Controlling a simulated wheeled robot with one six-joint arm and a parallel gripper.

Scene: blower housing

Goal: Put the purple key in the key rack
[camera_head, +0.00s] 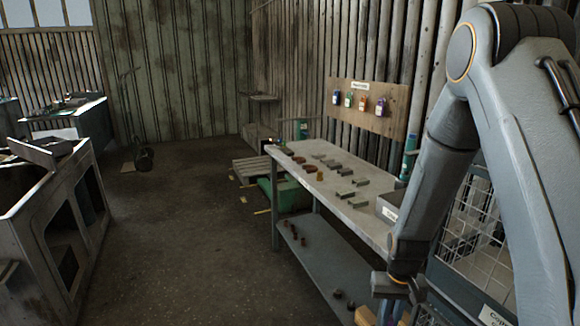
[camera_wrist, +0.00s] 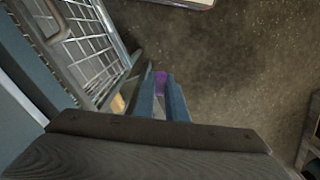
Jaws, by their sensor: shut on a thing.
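A small purple piece, taken to be the purple key (camera_wrist: 160,78), shows at the tips of my gripper (camera_wrist: 161,92) in the wrist view. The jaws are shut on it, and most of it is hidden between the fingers. The key rack (camera_head: 395,122) is a wooden board on the corrugated wall in the head view, with several coloured tags hanging in a row. My gripper hangs low at the bottom right of the head view, in front of the workbench and well below and apart from the rack; the key cannot be made out there.
A long workbench (camera_head: 345,210) with several small metal parts and a grey bin stands below the rack. A wire-mesh cage (camera_wrist: 88,45) is close to my gripper's left in the wrist view. A metal cabinet (camera_head: 30,215) stands at left. The floor (camera_head: 185,235) between is clear.

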